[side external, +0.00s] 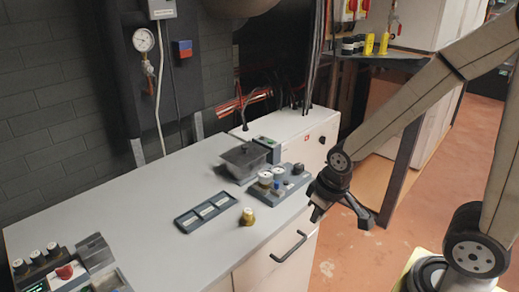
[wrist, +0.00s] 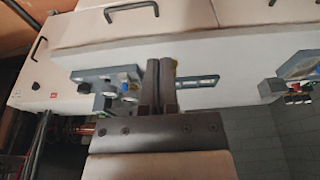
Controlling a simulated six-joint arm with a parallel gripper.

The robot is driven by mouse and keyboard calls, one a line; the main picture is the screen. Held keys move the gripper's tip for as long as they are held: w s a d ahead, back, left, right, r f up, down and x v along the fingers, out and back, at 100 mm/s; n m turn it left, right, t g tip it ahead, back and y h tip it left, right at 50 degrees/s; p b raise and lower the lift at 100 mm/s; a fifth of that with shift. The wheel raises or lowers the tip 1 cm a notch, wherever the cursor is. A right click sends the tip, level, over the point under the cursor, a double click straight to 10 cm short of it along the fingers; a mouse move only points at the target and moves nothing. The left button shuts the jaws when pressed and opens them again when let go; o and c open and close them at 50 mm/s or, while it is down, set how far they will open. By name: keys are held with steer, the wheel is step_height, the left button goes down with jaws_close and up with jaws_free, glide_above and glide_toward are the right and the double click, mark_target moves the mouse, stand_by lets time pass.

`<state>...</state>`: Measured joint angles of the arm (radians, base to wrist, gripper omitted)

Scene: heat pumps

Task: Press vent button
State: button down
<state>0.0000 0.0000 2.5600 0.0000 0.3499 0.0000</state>
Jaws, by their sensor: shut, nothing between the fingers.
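A grey control block (side external: 265,193) stands on the worktop at its right side, with white round gauges or caps (side external: 265,178), a blue knob (side external: 278,184) and a dark knob (side external: 298,169). The block also shows left of the fingers in the wrist view (wrist: 88,75). At the left front is another panel with a red button (side external: 64,272) and several white-topped knobs (side external: 35,256). I cannot tell which control is the vent button; no label is readable. My gripper (side external: 316,213) is in the air just right of the block, apart from it. In the wrist view its fingers (wrist: 160,65) are together and empty.
A dark slotted tray (side external: 203,212) and a brass fitting (side external: 248,217) lie on the worktop (side external: 150,200). A dark lidded box (side external: 243,160) stands behind the block. A drawer handle (side external: 288,247) sticks out in front. The worktop's middle left is clear.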

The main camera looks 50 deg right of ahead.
steer(key=shift+w, duration=0.1)
steer(key=n+t+h, duration=0.3)
steer(key=n+t, duration=0.2)
steer(key=t, duration=0.1)
glide_above(286, 183)
steer(key=shift+d+f, duration=0.25)
steer(key=shift+f, duration=0.2)
steer(key=shift+s+f, duration=0.1)
steer(key=shift+s, duration=0.1)
steer(key=shift+f, duration=4.3)
steer(key=shift+f, duration=0.8)
steer(key=shift+r, duration=0.8)
